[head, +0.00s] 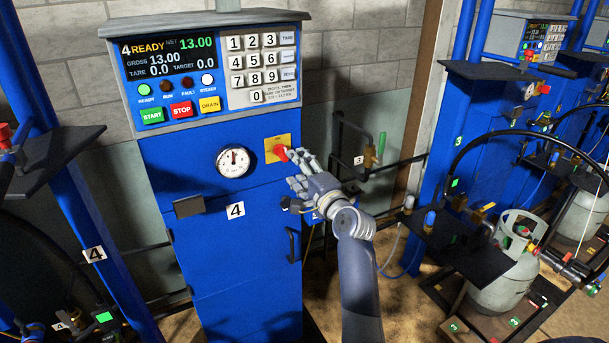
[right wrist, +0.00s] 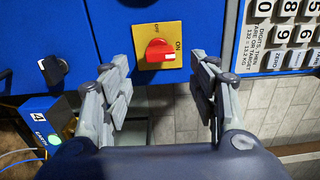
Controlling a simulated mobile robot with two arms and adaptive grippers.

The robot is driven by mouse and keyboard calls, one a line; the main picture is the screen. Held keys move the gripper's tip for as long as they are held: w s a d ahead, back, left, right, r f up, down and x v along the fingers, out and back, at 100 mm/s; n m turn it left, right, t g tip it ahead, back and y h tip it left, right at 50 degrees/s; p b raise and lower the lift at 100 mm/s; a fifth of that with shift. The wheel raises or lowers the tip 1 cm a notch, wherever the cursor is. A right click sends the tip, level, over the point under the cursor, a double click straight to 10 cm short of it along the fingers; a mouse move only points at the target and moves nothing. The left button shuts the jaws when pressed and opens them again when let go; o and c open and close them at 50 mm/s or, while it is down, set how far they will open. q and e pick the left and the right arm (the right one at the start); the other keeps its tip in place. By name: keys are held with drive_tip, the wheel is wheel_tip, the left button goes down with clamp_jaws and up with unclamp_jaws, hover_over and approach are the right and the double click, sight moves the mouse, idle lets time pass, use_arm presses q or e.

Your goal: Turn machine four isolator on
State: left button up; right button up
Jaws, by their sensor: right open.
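Machine four is the blue cabinet (head: 210,255) with a "4" label and a display reading "4 READY". Its isolator is a red rotary knob (head: 279,152) on a yellow plate (head: 268,143), right of the round gauge. In the right wrist view the knob (right wrist: 158,53) shows whole, with a white mark at its right side near the "ON" lettering; "OFF" is at the plate's top. My right gripper (right wrist: 160,88) is open and empty, its fingers spread on either side of the knob and apart from it. In the head view its fingertips (head: 293,165) are close to the knob. My left gripper is out of view.
A keypad (head: 263,65) and coloured buttons (head: 181,109) are above the isolator. A gauge (head: 233,161) and black handles (head: 292,245) are on the cabinet front. Pipework (head: 373,150) and machine three with a gas cylinder (head: 505,270) stand to the right.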

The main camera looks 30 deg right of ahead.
drive_tip(key=shift+s+a, duration=0.1)
drive_tip(key=shift+s, duration=1.5)
drive_tip(key=a+f+n+g+y, duration=0.1)
drive_tip(key=a+f+n+g, duration=0.2)
drive_tip(key=f, duration=1)
drive_tip(key=a+f+n+g, duration=0.2)
drive_tip(key=a+f, duration=0.1)
drive_tip(key=f, duration=1)
drive_tip(key=s+a+f+n+g, duration=0.1)
drive_tip(key=s+a+f+n, duration=0.1)
drive_tip(key=s+f, duration=0.35)
drive_tip(key=s+a+f+n+g+b, duration=0.1)
drive_tip(key=s+f+g, duration=0.15)
drive_tip(key=f, duration=0.65)
drive_tip(key=s+a+f+n+g, duration=0.1)
drive_tip(key=s+a+f+n, duration=0.1)
drive_tip(key=s+f, duration=0.4)
drive_tip(key=s+f+n+g, duration=0.2)
drive_tip(key=s+f, duration=0.6)
drive_tip(key=s, duration=0.6)
drive_tip(key=s+a+f+n+g, duration=0.1)
drive_tip(key=s+f+n+g, duration=0.2)
drive_tip(key=s, duration=1)
drive_tip(key=s+f+n+g, duration=0.2)
drive_tip(key=s+f+n, duration=0.4)
drive_tip(key=s+f, duration=0.7)
drive_tip(key=shift+s+a+b, duration=0.35)
drive_tip(key=shift+s+b, duration=0.05)
drive_tip(key=shift+s, duration=0.4)
